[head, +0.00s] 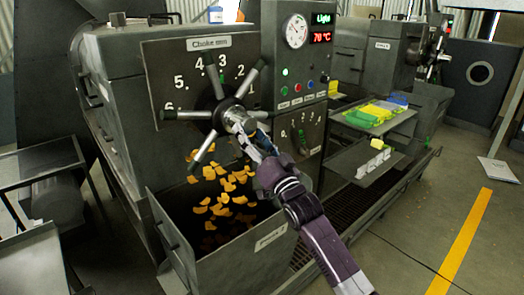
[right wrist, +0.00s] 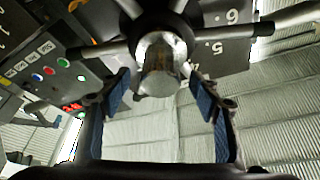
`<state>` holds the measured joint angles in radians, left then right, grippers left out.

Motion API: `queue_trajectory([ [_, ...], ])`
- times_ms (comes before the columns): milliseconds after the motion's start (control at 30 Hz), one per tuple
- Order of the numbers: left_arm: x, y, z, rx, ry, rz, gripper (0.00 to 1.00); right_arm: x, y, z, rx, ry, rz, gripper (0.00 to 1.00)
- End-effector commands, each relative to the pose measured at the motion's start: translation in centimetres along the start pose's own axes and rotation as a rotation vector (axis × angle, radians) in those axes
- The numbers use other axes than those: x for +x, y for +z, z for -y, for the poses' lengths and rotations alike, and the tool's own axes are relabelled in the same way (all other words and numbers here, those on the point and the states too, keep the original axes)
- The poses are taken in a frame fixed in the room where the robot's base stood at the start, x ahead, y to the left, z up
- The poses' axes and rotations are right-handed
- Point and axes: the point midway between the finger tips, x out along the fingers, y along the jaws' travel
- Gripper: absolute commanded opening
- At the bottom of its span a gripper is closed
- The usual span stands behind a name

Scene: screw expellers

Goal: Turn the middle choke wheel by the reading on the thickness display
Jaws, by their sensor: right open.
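The choke wheel (head: 212,118) is a dark hub with several spokes on the front of the near machine, before a "Choke" dial plate (head: 165,75) with numbers. A green mark (head: 221,77) on it sits just below the 3. The display (head: 323,19) reads "Light" in green. My right gripper (head: 242,124) is in front of the wheel's hub. In the right wrist view its blue-padded fingers (right wrist: 160,97) are apart, with the shiny hub end (right wrist: 160,65) between and beyond them. I cannot tell whether they touch it. My left gripper is out of view.
Orange flakes (head: 222,195) fall into an open bin (head: 250,268) below the wheel. A red 70 °C display (head: 321,37) and round gauge (head: 295,31) are on the panel (head: 290,65). A second machine (head: 380,55) stands at back right.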

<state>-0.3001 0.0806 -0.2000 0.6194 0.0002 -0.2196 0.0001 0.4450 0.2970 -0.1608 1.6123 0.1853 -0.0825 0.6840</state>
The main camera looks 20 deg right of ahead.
Motion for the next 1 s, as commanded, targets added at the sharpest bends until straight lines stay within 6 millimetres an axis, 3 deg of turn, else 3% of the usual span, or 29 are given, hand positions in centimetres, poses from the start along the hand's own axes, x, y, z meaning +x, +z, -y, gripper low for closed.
queue_trajectory([
  [200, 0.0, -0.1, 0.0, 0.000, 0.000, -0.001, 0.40, -4.2, 0.1, -0.1, 0.001, 0.002, 0.003, 0.57],
  [400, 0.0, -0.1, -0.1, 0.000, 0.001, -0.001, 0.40, -6.6, 0.1, -0.1, 0.001, 0.001, 0.002, 0.57],
  [600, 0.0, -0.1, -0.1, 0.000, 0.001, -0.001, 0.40, -7.5, 0.0, 0.0, 0.000, 0.000, 0.001, 0.57],
  [1000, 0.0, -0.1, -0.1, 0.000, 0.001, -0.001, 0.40, -7.5, 0.0, 0.0, 0.001, 0.000, 0.001, 0.57],
])
